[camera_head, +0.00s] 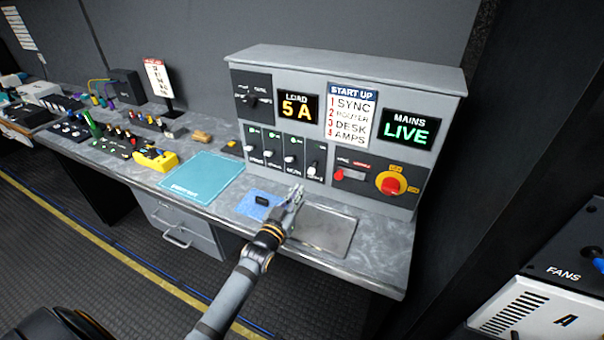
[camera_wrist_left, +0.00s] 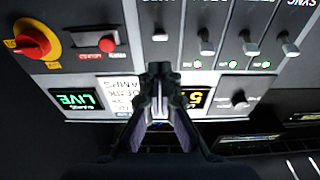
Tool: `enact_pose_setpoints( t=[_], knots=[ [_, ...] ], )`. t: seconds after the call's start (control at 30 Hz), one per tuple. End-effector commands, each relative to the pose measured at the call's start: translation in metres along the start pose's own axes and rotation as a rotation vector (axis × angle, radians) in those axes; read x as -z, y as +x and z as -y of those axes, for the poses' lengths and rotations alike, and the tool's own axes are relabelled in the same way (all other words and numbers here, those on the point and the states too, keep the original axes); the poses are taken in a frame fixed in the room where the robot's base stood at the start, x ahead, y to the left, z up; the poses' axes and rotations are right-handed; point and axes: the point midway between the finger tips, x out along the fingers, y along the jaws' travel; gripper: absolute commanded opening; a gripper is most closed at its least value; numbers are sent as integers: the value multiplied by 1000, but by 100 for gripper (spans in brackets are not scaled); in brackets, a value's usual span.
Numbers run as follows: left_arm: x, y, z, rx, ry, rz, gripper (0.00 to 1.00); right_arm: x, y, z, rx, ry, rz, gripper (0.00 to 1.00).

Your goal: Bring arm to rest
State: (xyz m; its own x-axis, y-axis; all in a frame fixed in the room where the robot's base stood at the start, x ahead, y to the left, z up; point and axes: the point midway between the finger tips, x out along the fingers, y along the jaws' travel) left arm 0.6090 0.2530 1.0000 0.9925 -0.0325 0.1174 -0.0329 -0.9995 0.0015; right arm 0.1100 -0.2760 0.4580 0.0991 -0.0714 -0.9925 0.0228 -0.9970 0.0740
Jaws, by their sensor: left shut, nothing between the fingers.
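My left gripper (camera_head: 296,193) is at the end of my left arm in the head view, over the desk in front of the grey power panel (camera_head: 345,60). In the left wrist view its fingers (camera_wrist_left: 157,78) are together, with nothing between them. The panel fills the left wrist view upside down, with its row of switches beyond the fingers and its signs partly behind them. The gripper looks apart from the switches; the exact gap is hard to tell. My right gripper does not show.
The panel carries a LOAD 5 A display (camera_head: 296,107), a MAINS LIVE display (camera_head: 408,130) and a red rotary knob (camera_head: 391,184). A blue mat (camera_head: 246,207) with a small black object, a grey tray (camera_head: 325,230) and a teal mat (camera_head: 203,177) lie on the desk.

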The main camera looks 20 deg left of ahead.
Motion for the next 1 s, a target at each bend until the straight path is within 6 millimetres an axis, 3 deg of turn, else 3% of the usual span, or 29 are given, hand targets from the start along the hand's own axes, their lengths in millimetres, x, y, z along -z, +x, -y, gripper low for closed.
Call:
enact_pose_setpoints(
  t=[0.1, 0.4, 0.73, 0.87, 1.0],
  knots=[
    [-2, -7, 0, 1, 0, 1, 0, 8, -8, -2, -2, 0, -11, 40],
    [-5, -9, 0, 1, 0, -1, 0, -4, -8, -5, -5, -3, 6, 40],
    [-12, -14, -2, 0, 4, 53, 0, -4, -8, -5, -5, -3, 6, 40],
    [-41, -45, -11, 0, 23, 294, 0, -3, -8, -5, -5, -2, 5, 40],
    [-72, -106, -18, 4, 53, 634, 0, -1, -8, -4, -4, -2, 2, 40]
  ],
)
